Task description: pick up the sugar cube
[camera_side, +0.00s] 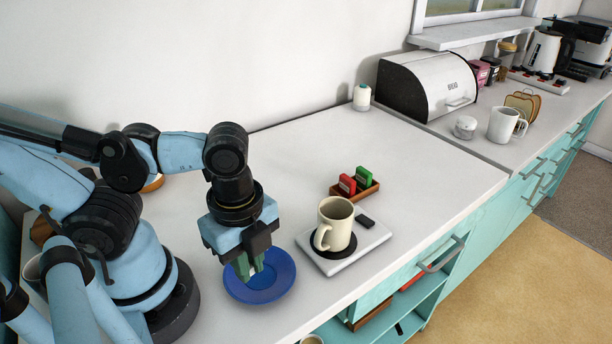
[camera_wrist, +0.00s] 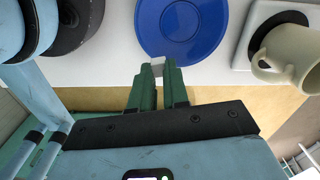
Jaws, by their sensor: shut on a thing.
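The white sugar cube (camera_wrist: 157,66) shows in the wrist view between the green fingertips of my gripper (camera_wrist: 158,72). My gripper is shut on it. In the side view my gripper (camera_side: 250,270) points down over the blue plate (camera_side: 277,286), and a small pale bit of the cube (camera_side: 252,271) shows between the fingers. The blue plate also shows in the wrist view (camera_wrist: 205,38), just beyond the fingertips. I cannot tell whether the cube is clear of the plate.
A cream mug (camera_side: 336,226) stands on a white scale (camera_side: 345,257) right of the plate. A wooden tray (camera_side: 345,191) with red and green packets is behind it. A bread bin (camera_side: 428,84) stands further back. The counter's middle is clear.

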